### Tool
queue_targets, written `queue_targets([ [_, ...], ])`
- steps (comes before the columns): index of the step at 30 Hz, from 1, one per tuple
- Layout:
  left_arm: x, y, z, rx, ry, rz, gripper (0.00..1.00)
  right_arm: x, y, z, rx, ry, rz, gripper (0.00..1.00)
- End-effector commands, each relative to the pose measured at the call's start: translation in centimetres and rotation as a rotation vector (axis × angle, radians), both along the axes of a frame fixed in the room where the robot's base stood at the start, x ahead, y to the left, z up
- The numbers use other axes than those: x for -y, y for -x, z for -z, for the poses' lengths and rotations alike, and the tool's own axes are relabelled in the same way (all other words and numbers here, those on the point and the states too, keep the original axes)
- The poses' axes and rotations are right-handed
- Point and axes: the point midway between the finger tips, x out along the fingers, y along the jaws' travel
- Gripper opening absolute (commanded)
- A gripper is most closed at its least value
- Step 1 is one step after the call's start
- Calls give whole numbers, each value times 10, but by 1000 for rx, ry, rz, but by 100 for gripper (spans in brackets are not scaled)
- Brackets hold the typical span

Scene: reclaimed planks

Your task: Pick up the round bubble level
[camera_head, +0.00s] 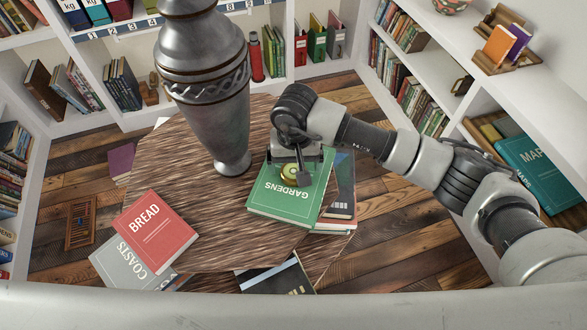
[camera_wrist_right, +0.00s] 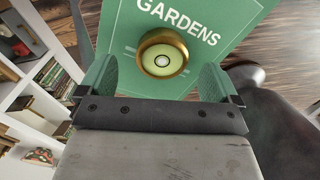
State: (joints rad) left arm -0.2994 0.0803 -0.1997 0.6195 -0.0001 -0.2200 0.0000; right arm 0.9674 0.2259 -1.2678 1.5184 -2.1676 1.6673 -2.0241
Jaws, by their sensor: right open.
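The round bubble level (camera_wrist_right: 162,54) has a brass rim and a yellow-green face. It lies on a green book titled GARDENS (camera_wrist_right: 195,15). In the head view, the level (camera_head: 290,175) shows partly beneath my right gripper (camera_head: 297,168), on the same green book (camera_head: 283,208). In the right wrist view, my right gripper (camera_wrist_right: 157,78) is open, with its green fingers on either side of the level's near edge and gaps on both sides. My left gripper is not in view.
A tall grey metal vase (camera_head: 205,80) stands on the round wooden table (camera_head: 215,215), left of the level. A red BREAD book (camera_head: 155,230) and a grey COASTS book (camera_head: 128,268) lie at the table's left. Bookshelves (camera_head: 440,50) surround the table.

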Motion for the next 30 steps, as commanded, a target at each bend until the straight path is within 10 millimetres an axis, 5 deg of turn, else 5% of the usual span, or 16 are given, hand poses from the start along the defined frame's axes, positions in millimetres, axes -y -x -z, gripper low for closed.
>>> queue_targets([
  [6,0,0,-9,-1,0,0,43,-3,1,28,-3,-2,3,93],
  [14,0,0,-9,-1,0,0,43,-3,1,32,1,-1,1,93],
  [25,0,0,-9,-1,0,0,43,-3,1,31,0,-2,2,40],
  [30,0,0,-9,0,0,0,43,-3,1,31,1,-2,2,37],
])
